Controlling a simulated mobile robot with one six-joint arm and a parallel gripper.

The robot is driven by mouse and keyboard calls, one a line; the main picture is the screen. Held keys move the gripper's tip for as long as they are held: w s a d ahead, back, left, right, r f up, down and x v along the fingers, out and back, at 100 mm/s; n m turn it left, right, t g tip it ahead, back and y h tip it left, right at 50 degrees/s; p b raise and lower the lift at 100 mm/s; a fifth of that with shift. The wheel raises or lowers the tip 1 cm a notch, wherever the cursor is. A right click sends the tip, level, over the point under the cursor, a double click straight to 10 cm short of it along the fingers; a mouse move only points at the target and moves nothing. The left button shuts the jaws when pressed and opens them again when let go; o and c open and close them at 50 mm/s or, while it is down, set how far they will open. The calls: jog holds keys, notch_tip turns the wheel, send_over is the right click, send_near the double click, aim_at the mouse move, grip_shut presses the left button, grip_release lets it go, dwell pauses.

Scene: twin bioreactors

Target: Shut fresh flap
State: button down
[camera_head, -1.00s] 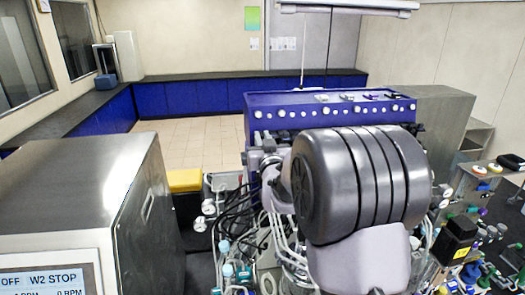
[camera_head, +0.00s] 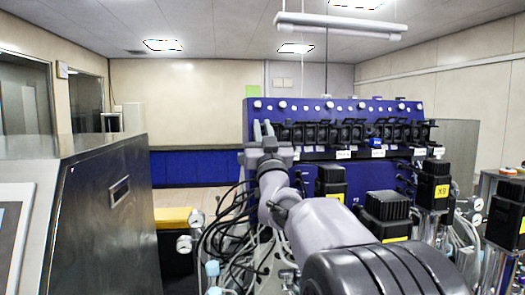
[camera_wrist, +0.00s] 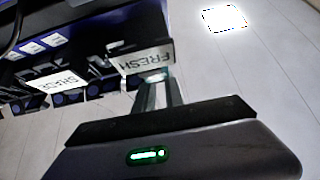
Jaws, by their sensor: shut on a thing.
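The white plate marked FRESH (camera_wrist: 146,60) shows upside down in the wrist view, at the end of a row of dark fittings. My gripper (camera_wrist: 160,92) reaches up to it, its two fingers close together and shut on the fresh flap at that plate. The fingertips and the part between them are largely hidden by the plate. In the head view my gripper (camera_head: 263,130) is at the left end of the row of black flaps (camera_head: 345,132) on the blue panel, fingers pointing up. I cannot make out the fresh flap itself there.
A second labelled plate (camera_wrist: 66,86) sits beside the FRESH one. Black motor blocks (camera_head: 388,206), tubing and gauges crowd the area below the blue panel (camera_head: 330,108). A steel cabinet (camera_head: 110,215) stands on the left.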

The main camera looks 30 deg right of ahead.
jog(key=shift+r+b, duration=0.1)
jog(key=shift+b, duration=0.35)
jog(key=c, duration=1.4)
grip_release()
jog(key=b+v, duration=0.4)
jog(key=v, duration=1.3)
jog(key=shift+f, duration=0.45)
